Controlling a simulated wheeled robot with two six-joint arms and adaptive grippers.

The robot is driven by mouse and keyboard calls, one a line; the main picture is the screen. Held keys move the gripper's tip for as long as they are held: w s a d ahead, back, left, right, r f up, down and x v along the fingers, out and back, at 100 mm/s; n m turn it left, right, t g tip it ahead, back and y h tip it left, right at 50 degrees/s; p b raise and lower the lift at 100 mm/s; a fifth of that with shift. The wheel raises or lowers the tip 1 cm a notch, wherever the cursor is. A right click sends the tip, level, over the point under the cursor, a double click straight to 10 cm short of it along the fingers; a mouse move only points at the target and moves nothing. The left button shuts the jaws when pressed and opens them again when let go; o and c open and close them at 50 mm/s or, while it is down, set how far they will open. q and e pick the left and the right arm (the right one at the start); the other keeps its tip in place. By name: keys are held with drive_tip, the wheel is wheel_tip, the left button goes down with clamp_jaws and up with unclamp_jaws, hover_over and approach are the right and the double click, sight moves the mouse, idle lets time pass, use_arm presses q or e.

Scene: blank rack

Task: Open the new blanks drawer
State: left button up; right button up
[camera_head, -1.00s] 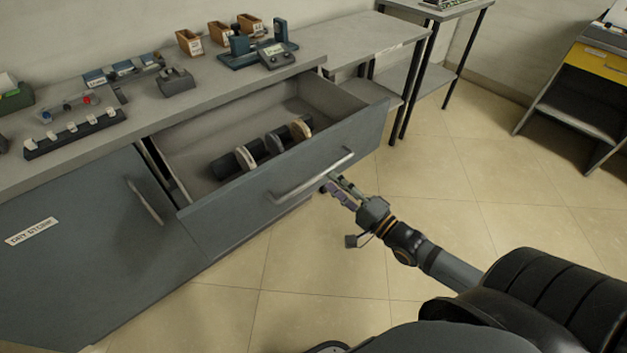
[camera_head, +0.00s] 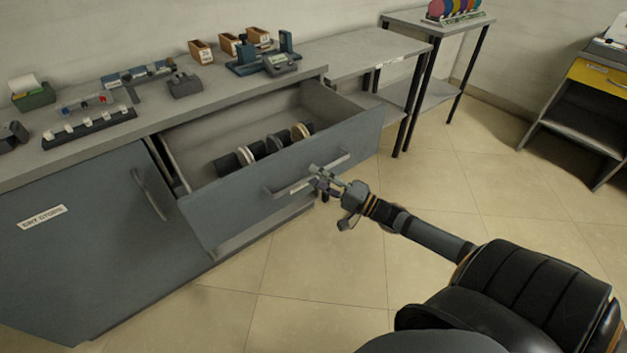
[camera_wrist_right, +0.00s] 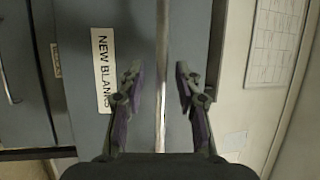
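The new blanks drawer (camera_head: 235,205) is pulled out of the grey cabinet, its interior showing in the head view. Its bar handle (camera_head: 335,160) runs along the front. Several round discs on a dark holder (camera_head: 265,148) are inside. My right gripper (camera_head: 317,177) is at the drawer front, by the middle of the handle. In the right wrist view the handle bar (camera_wrist_right: 162,70) runs between the two spread fingers (camera_wrist_right: 160,95), with a gap on each side. The "NEW BLANKS" label (camera_wrist_right: 104,70) is beside it. My left gripper is out of view.
The dry store door (camera_head: 85,235) is left of the drawer, shut. The counter (camera_head: 215,95) above holds small racks, wooden bins and a blue device. A lower side table (camera_head: 370,50) and a yellow-drawer unit (camera_head: 590,75) stand to the right. The tiled floor in front is clear.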

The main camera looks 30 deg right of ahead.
drive_tip(key=shift+w+a+r, duration=0.2)
drive_tip(key=shift+w+a, duration=0.1)
drive_tip(key=shift+w, duration=0.25)
drive_tip(key=shift+c, duration=0.2)
clamp_jaws()
